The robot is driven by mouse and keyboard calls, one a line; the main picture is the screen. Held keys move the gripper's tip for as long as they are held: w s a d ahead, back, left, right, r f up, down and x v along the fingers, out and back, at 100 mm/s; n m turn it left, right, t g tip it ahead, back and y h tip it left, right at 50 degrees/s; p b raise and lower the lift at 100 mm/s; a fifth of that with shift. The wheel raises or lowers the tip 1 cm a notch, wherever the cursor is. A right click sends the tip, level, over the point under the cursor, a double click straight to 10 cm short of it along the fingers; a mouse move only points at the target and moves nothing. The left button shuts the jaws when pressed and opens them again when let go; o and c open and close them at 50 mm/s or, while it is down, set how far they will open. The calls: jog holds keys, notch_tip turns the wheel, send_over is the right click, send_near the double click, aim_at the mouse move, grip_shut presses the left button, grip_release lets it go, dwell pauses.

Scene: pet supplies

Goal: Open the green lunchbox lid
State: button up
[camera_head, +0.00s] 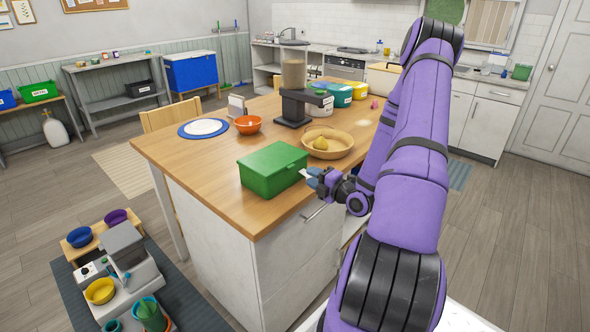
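The green lunchbox (262,178) stands on the near end of the wooden counter, close to its front edge. Its green lid (273,160) looks closed, lying flat on the box. My gripper (308,177) is just right of the lunchbox's right end, at about the height of its side. The fingertips look very close to the box; I cannot tell whether they touch it. The fingers are small in this view, and I cannot tell whether they are open or shut.
A tan basket (338,150) with a yellow item stands behind my gripper. A food dispenser (293,100), an orange bowl (247,125) and a white plate on a blue mat (190,131) are farther back. The counter (200,160) left of the lunchbox is clear.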

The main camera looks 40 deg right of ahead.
jog(key=w, duration=0.7)
jog(key=shift+w+a, duration=0.25)
jog(key=shift+w, duration=0.15)
grip_shut()
